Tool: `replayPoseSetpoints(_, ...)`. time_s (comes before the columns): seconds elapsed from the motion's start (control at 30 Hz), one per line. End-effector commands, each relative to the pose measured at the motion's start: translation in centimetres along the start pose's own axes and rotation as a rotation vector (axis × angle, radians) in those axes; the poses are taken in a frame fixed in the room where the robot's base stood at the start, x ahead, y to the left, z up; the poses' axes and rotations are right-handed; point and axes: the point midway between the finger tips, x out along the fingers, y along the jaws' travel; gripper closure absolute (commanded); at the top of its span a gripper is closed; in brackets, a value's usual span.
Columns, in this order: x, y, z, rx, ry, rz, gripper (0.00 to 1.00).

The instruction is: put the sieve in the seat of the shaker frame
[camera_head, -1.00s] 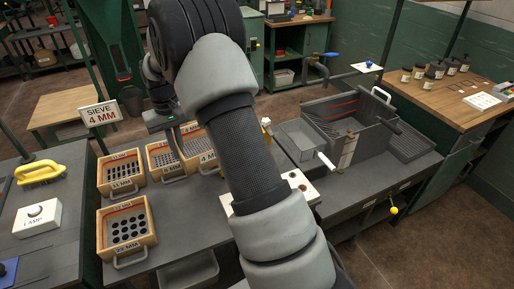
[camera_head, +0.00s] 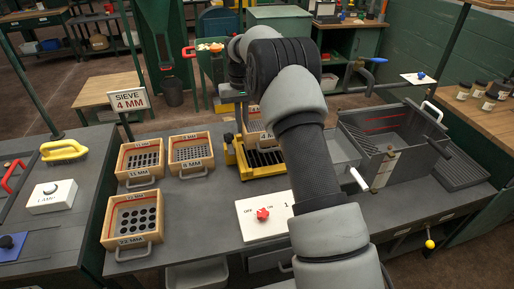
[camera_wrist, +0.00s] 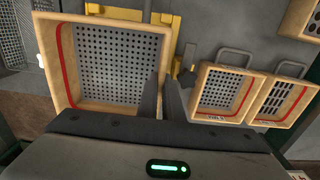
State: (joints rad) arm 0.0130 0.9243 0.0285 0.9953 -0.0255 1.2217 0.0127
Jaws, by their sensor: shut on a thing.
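The sieve, a wooden box with a perforated grey mesh (camera_wrist: 110,65) and a red inner line, fills the left of the wrist view. In the head view the sieve (camera_head: 253,124) shows partly behind my arm, over the back of the yellow shaker frame (camera_head: 234,151). The frame's dark slatted inside shows below and in front of the sieve, so the sieve looks raised above the seat. The frame's yellow parts (camera_wrist: 180,62) also show beyond the sieve in the wrist view.
Three other wooden sieves stand left on the bench: an upper left one (camera_head: 139,176), an 8 mm one (camera_head: 190,166) and a larger-holed one (camera_head: 133,238). A white panel with a red knob (camera_head: 263,214) lies in front of the frame. A grey bin (camera_head: 390,125) stands right.

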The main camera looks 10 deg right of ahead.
Motion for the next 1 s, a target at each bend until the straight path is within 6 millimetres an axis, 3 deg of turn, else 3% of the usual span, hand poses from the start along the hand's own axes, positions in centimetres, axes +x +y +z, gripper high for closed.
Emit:
replayPoseSetpoints(0.1, 2.2, 0.0, 0.1, 0.0, -0.002, 0.0, 1.0)
replayPoseSetpoints(0.33, 4.7, 0.0, 0.1, 0.0, -0.002, 0.0, 1.0)
replayPoseSetpoints(0.53, 7.9, 0.0, 0.1, 0.0, -0.002, 0.0, 1.0)
replayPoseSetpoints(1.0, 8.9, 0.0, 0.0, 0.0, 0.001, 0.0, 1.0)
